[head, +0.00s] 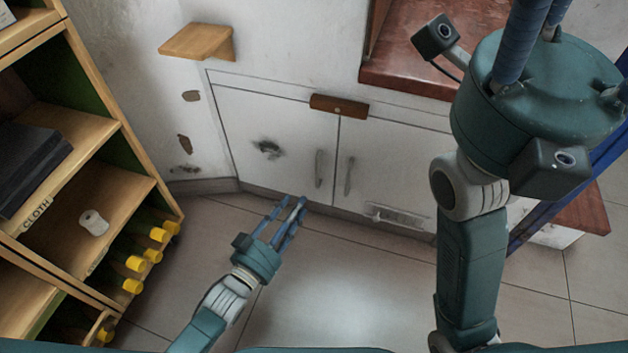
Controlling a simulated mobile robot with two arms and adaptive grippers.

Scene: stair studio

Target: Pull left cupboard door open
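The left cupboard door (262,142) is a worn white panel low on the wall, with a dark scuffed patch. It looks closed, flush with its frame. Its upright handle (319,168) is near its right edge. The right cupboard door (392,172) beside it also looks closed, with its own handle (348,176). My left gripper (294,200) is open and empty, its blue fingers pointing up toward the lower part of the left door, apart from the handle in the picture. My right gripper (538,50) is raised close to the camera; its fingertips are out of frame.
A brown wooden block (338,106) sits at the top between the doors. A wooden shelf unit (125,165) with yellow-capped items stands at left. A small wall shelf (197,41) is above. A reddish-brown counter (415,50) is at upper right. The tiled floor (335,285) is clear.

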